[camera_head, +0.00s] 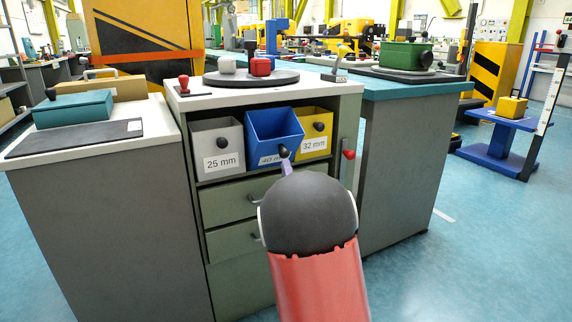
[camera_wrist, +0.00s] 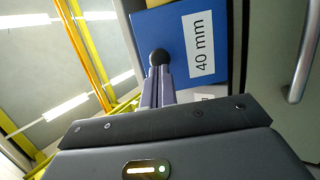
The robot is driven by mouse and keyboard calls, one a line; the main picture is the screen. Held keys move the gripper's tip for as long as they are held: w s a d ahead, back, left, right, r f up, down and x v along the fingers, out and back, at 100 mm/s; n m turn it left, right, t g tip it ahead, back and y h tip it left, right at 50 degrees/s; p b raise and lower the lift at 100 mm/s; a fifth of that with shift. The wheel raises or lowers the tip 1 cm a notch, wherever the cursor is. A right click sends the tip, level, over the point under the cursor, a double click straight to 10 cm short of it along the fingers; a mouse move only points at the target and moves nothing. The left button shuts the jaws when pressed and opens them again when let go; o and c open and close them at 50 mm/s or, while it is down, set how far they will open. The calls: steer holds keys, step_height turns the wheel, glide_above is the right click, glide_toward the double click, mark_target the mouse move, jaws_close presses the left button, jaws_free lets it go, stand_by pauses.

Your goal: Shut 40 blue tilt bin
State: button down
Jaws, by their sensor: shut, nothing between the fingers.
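The blue tilt bin (camera_head: 272,133) is tilted outward from the cabinet, between a grey bin and a yellow bin. Its front carries a "40 mm" label and a black knob. In the wrist view the blue front (camera_wrist: 165,25) fills the upper middle, with the knob (camera_wrist: 159,57) just beyond my fingertips. My gripper (camera_head: 286,163) is shut, with nothing held, and its tips are right at the knob. I cannot tell whether they touch it. My arm hides the lower part of the blue bin's label in the head view.
The grey 25 mm bin (camera_head: 215,137) and yellow 32 mm bin (camera_head: 318,122) flank it closely. Drawers with handles (camera_head: 240,208) lie below. A red-topped lever (camera_head: 348,155) stands at the cabinet's right edge. A round platter (camera_head: 250,79) is on top.

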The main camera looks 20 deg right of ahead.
mark_target(278, 141)
steer(key=shift+w+d+r, duration=0.15)
steer(key=shift+w+r, duration=0.15)
steer(key=shift+w, duration=0.25)
steer(key=shift+r, duration=0.1)
steer(key=shift+w+r+n+g+y+p, duration=0.25)
steer(key=shift+r+g+p, duration=0.15)
steer(key=shift+r+p, duration=0.3)
steer(key=shift+w+r+n+g+y+p, duration=0.2)
steer(key=shift+r+g+p, duration=0.25)
steer(key=shift+p, duration=0.3)
steer(key=w+r+g+p, duration=0.2)
steer(key=p, duration=0.1)
steer(key=shift+r+n, duration=0.1)
steer(key=shift+n, duration=0.15)
steer(key=shift+w+r+g+y+p, duration=0.4)
steer(key=shift+w+g+y, duration=0.05)
steer(key=shift+w+g, duration=0.4)
steer(key=shift+w+r, duration=0.3)
steer(key=shift+w, duration=0.2)
steer(key=shift+r+b, duration=0.15)
steer(key=shift+b, duration=0.15)
